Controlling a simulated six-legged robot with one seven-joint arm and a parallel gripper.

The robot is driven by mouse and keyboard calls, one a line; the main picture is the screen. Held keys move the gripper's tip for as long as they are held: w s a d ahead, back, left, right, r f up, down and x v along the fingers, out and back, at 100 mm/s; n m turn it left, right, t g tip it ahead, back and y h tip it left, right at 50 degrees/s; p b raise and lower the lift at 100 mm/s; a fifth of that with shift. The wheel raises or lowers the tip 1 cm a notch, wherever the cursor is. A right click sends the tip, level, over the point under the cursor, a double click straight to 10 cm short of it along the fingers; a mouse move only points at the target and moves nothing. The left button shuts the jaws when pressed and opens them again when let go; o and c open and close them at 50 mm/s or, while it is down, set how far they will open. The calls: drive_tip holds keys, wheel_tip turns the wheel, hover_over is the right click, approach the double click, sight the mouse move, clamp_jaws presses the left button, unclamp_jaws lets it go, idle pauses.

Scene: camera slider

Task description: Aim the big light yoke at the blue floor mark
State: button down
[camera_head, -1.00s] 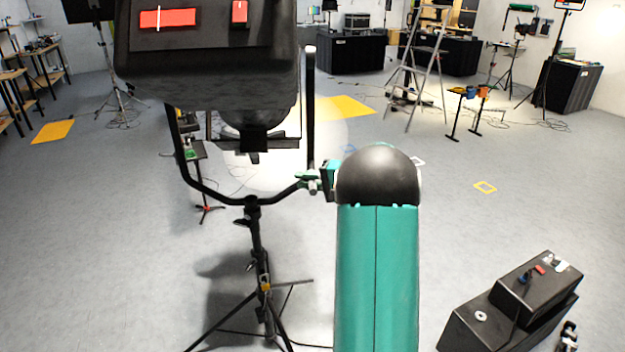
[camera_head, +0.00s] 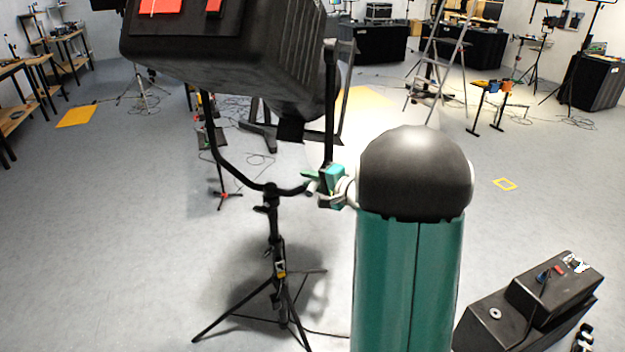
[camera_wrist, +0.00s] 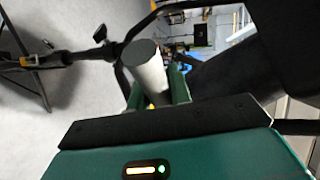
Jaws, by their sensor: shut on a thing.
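The big light (camera_head: 235,60) is a black box lamp with red panels at the upper left of the head view. It hangs in a black U-shaped yoke (camera_head: 222,162) on a tripod stand (camera_head: 277,245). My gripper (camera_head: 322,186) is at the right side of the yoke. In the wrist view, my gripper (camera_wrist: 156,92) has its green fingers closed around a grey cylindrical handle (camera_wrist: 148,76); the dark yoke bar (camera_wrist: 122,75) runs beside it. I cannot make out the blue floor mark now; my arm covers part of the floor there.
A stepladder (camera_head: 437,65) and small orange-and-blue stand (camera_head: 492,95) are behind. Black boxes (camera_head: 535,300) stand at lower right. Cables lie near the tripod.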

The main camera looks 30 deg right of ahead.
drive_tip(key=c, duration=1.3)
unclamp_jaws()
drive_tip(key=v, duration=1.4)
drive_tip(key=shift+w+d, duration=0.1)
